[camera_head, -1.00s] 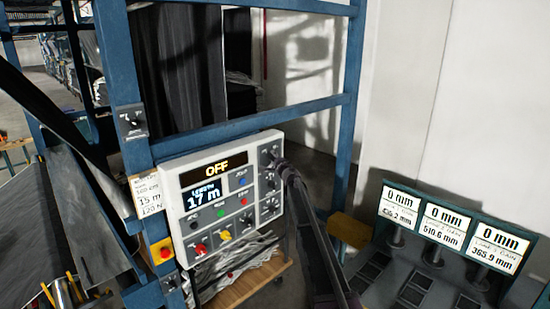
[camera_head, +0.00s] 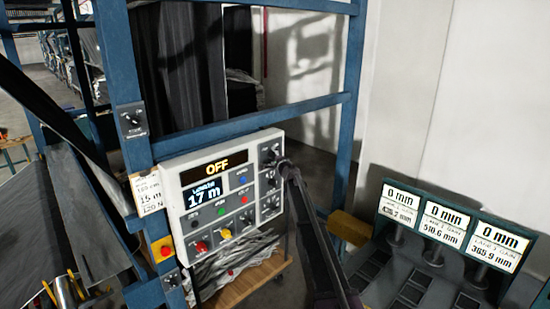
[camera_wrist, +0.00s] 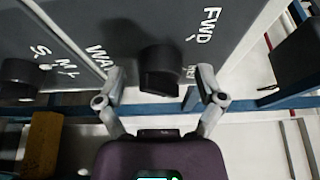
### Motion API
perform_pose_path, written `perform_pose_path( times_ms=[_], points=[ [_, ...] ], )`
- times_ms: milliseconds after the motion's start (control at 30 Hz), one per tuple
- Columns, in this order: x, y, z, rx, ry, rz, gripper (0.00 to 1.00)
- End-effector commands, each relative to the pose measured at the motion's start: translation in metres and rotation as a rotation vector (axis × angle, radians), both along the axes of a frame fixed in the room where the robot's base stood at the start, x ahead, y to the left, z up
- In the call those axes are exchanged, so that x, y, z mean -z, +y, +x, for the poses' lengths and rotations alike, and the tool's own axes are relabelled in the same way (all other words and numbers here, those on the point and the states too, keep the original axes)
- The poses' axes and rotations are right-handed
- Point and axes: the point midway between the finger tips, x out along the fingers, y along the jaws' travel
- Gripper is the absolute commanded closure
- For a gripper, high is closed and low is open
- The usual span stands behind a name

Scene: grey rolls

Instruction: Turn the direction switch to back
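The control panel (camera_head: 172,190) is a white box with dark plates, an "OFF" display and a "17 m" display. Several black knobs run down its right side, with the upper right knob (camera_head: 268,154) just left of my gripper (camera_head: 284,164). In the wrist view, a black knob (camera_wrist: 160,72) marked "FWD" on one side stands between my fingertips; other lettering beside it is partly hidden by the fingers. My gripper (camera_wrist: 160,82) is open, with a gap visible on each side of the knob. The knob's pointer direction is not clear.
Another black knob (camera_wrist: 20,78) is at the left of the wrist view. Blue frame bars (camera_head: 250,125) surround the panel. A wooden cart (camera_head: 245,282) with grey material is below. Three "0 mm" gauges (camera_head: 445,225) stand at the right.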

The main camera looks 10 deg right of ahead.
Motion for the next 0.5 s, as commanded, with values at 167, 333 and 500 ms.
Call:
perform_pose_path(
  times_ms=[167, 333, 500],
  points=[
    [0.000, -0.001, 0.000, 0.001, 0.000, -0.001, 0.11],
    [0.000, -0.001, -0.002, 0.001, 0.000, -0.001, 0.11],
    [0.000, -0.003, -0.013, 0.001, 0.000, -0.001, 0.11]
  ],
)
